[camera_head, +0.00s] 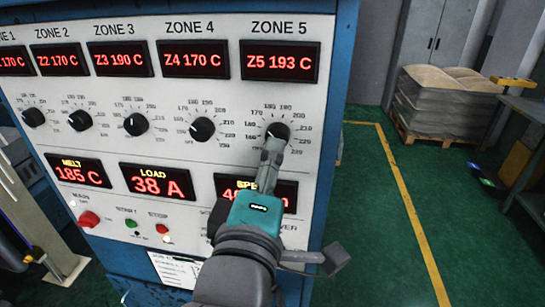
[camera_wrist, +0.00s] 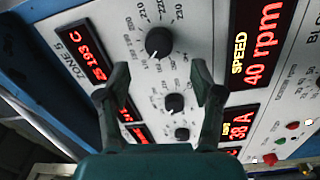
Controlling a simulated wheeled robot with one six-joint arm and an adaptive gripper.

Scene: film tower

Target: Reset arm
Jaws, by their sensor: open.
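The control panel (camera_head: 150,135) faces me with a row of black zone knobs under red displays. The ZONE 5 knob (camera_head: 278,131) is under the display reading Z5 193 C (camera_head: 280,62). My gripper (camera_head: 272,147) is in front of the panel, its fingertips just below the ZONE 5 knob in the head view. In the wrist view my gripper (camera_wrist: 155,78) is open, its two fingers wide apart with nothing between them. The ZONE 5 knob (camera_wrist: 159,41) shows beyond the fingertips, apparently untouched. My gripper partly covers the SPEED display (camera_head: 285,194) in the head view; the wrist view shows 40 rpm.
The ZONE 4 knob (camera_head: 202,129) is left of my gripper. A red knob (camera_head: 89,219) and small buttons are lower on the panel. Stacked sacks on a pallet (camera_head: 440,105) and a table (camera_head: 525,108) stand at right. Green floor (camera_head: 375,225) right of the panel is clear.

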